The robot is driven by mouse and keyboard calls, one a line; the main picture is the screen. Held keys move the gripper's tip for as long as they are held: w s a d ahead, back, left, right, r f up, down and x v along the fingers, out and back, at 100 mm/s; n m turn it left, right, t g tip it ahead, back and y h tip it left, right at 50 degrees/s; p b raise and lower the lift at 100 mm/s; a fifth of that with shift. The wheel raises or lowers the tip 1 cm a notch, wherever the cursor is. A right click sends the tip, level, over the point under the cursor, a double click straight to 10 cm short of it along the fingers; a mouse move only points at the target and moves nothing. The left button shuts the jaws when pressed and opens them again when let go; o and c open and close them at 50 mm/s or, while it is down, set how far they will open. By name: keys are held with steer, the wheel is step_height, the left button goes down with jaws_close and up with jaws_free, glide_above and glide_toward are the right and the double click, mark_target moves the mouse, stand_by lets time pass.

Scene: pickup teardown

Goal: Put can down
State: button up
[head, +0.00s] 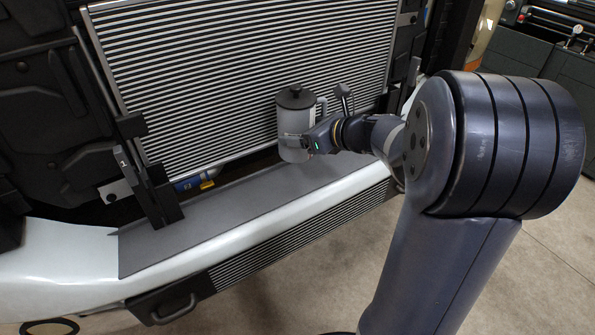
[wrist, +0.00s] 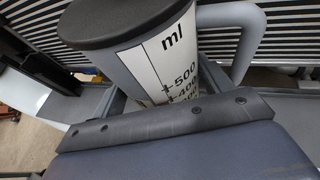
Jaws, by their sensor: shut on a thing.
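The can (head: 295,118) is a grey measuring jug with a dark lid and a side handle. In the head view it is upright in front of the radiator, at the back edge of the bumper ledge. I cannot tell whether its base touches the ledge. My gripper (head: 293,141) is shut around the can's body from the right. In the wrist view the can (wrist: 150,62) stands between the fingers, with its dark lid, "ml" scale and handle at the right showing. Its lower part is hidden by my gripper (wrist: 158,92).
The radiator grille (head: 240,70) is close behind the can. A flat grey ledge (head: 215,215) runs along the white bumper (head: 60,265), bare to the left of the can. A black bracket (head: 150,185) rises from the ledge's left end. Concrete floor (head: 330,270) lies in front.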

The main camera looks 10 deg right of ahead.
mark_target(304, 157)
step_height(304, 157, down, 8)
steer(key=b, duration=0.3)
steer(key=shift+r, duration=0.15)
steer(key=shift+f, duration=0.2)
steer(key=o, duration=1.3)
steer(key=shift+s+d+r, duration=0.15)
steer(key=shift+s+r, duration=0.05)
steer(key=shift+r, duration=0.15)
steer(key=p+v, duration=0.3)
steer(key=v, duration=0.8)
steer(key=shift+s+d+f+p, duration=0.1)
steer(key=shift+s+d+p, duration=0.1)
steer(key=shift+p, duration=0.1)
